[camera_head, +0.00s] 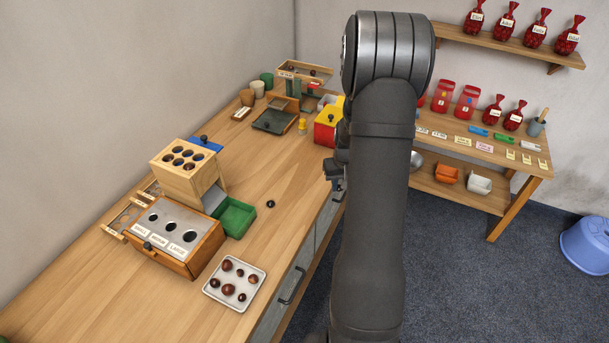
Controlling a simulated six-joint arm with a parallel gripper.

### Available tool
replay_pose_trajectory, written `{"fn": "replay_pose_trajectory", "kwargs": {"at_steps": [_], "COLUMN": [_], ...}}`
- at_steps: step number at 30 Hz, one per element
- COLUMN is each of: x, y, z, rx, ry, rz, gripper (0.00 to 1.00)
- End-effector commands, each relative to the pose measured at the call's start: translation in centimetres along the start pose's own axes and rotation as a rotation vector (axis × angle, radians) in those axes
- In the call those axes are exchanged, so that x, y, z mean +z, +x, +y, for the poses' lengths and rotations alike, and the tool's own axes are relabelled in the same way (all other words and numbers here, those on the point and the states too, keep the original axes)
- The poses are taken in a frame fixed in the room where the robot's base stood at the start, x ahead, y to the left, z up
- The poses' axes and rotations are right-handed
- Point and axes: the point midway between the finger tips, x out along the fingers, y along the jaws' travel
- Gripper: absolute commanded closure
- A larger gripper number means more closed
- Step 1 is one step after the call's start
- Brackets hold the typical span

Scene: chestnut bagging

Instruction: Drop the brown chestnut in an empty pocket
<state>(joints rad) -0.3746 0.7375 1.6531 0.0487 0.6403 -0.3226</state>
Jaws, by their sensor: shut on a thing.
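My gripper (334,178) hangs at the left side of my arm, over the right edge of the workbench. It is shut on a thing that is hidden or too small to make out. Several brown chestnuts (228,289) lie spread in a white tray (207,291) at the front of the bench, apart from my gripper. I cannot tell whether the tray has pockets. A wooden box (185,183) at the left has several round holes in its top. A small dark round thing (270,204) lies on the bench between box and gripper.
A sorter with a grey holed top (169,212) stands before the wooden box, beside a green bin (236,217). A red and yellow box (327,122) and a dark tray (275,118) stand farther back. The bench middle is mostly clear. A shelf unit (490,145) is at the right.

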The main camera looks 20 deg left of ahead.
Motion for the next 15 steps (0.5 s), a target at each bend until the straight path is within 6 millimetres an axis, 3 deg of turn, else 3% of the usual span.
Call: {"fn": "replay_pose_trajectory", "kwargs": {"at_steps": [1,6,15], "x": [1.0,3.2,5.7], "y": [0.2,0.6,0.8], "z": [1.6,5.3,8.9], "rx": [0.006,0.023,0.041], "ry": [0.055,0.193,0.352], "rz": [-0.002,-0.001,0.001], "gripper": [0.89,0.89,0.89]}}
